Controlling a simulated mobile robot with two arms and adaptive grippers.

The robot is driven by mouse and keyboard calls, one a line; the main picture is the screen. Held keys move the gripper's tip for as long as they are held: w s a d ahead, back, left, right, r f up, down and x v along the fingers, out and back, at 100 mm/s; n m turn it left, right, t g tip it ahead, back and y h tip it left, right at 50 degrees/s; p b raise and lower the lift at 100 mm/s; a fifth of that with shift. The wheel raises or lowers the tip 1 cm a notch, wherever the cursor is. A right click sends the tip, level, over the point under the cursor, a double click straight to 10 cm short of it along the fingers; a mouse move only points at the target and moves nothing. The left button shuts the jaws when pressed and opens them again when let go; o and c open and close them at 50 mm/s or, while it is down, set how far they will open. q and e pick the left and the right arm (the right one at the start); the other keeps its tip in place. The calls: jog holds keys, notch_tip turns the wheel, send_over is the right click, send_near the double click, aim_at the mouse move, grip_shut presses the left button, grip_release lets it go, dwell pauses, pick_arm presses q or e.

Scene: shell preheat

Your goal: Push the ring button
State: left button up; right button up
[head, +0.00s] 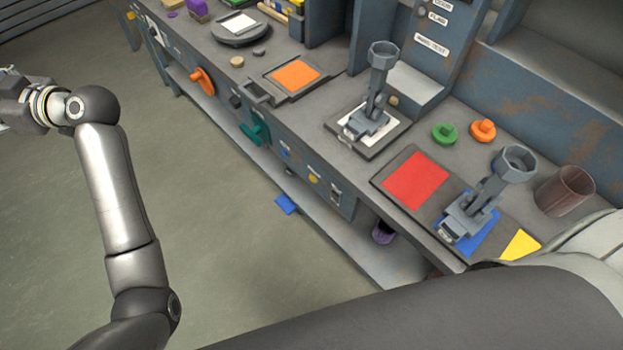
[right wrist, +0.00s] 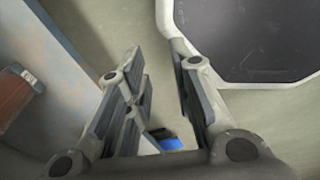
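No ring button can be made out for certain. In the head view, small labelled fittings (head: 314,179) sit along the bench's front face, and a labelled upright panel (head: 433,45) stands at the back. Their lettering is mostly too small to read. My right gripper (right wrist: 158,65) shows in the right wrist view, its fingers apart with nothing between them. My right arm crosses the bottom right of the head view, its gripper out of sight there. My left gripper (head: 12,108) is at the left edge over the floor, partly cut off, away from the bench.
Two grey clamp-like devices (head: 378,95) (head: 487,190) stand on the bench. Near them are a red square (head: 416,181), an orange square (head: 296,74), a green knob (head: 445,133), an orange knob (head: 482,130) and a brown cup (head: 566,192).

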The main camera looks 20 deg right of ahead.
grip_shut()
jog(key=shift+a, duration=0.1)
dwell(1.0)
